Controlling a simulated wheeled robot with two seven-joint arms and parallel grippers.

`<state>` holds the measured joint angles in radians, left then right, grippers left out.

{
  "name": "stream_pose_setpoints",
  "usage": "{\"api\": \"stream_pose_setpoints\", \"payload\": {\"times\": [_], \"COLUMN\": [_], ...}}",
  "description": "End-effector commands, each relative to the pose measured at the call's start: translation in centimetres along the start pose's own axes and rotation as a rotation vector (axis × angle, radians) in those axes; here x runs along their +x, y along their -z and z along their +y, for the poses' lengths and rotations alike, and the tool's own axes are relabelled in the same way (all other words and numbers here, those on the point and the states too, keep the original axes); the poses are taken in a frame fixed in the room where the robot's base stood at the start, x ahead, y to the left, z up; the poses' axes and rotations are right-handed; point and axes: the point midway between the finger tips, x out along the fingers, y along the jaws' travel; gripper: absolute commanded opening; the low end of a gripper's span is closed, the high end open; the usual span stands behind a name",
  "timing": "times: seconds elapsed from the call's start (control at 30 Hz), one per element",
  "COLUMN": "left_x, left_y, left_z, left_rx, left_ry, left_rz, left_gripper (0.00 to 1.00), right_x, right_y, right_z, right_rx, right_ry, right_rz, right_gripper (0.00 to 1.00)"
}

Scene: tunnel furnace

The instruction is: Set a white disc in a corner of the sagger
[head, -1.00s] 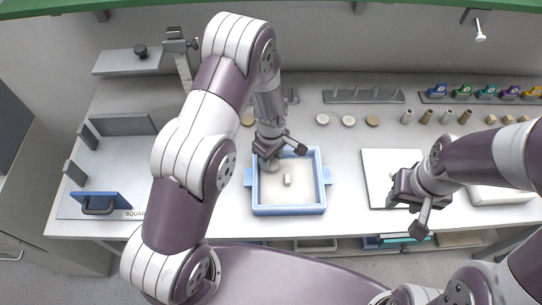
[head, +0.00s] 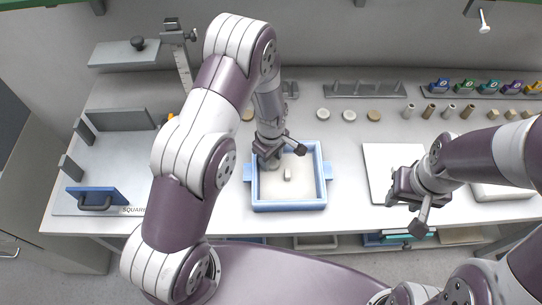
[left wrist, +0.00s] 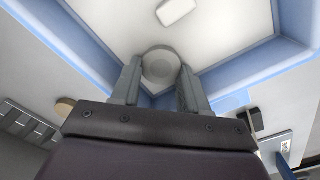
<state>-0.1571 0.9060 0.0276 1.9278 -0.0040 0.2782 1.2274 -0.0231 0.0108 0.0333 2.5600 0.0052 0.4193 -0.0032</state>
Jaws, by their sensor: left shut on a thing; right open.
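The sagger (head: 289,206) is a square tray with blue walls and a pale floor, in front of me on the bench. My left gripper (left wrist: 160,78) is over its back-left corner in the head view. It is shut on a white disc (left wrist: 161,62), which lies between the fingers close to where two blue walls meet. I cannot tell whether the disc touches the floor. A small white block (head: 288,174) stands near the middle of the sagger; it also shows in the left wrist view (left wrist: 176,10). My right gripper (head: 405,205) is open and empty, right of the sagger.
Several round discs (head: 349,115) lie behind the sagger, with small cylinders (head: 429,111) farther right. A white board (head: 380,165) lies right of the sagger. A blue handled piece (head: 97,197) stands at the left on a grey plate.

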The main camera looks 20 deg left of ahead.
Motion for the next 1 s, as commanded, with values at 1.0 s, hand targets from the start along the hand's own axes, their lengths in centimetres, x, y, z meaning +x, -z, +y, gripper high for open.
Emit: {"api": "stream_pose_setpoints", "payload": {"times": [1.0], "left_x": [-11.3], "left_y": [0.0], "left_z": [0.1], "left_rx": [0.000], "left_ry": [-0.003], "left_rz": [0.002], "left_gripper": [0.74], "right_x": [1.9], "right_y": [-0.2], "right_z": [0.0], "right_rx": [0.000], "right_ry": [0.000], "right_rz": [0.000], "right_gripper": [0.43]}}
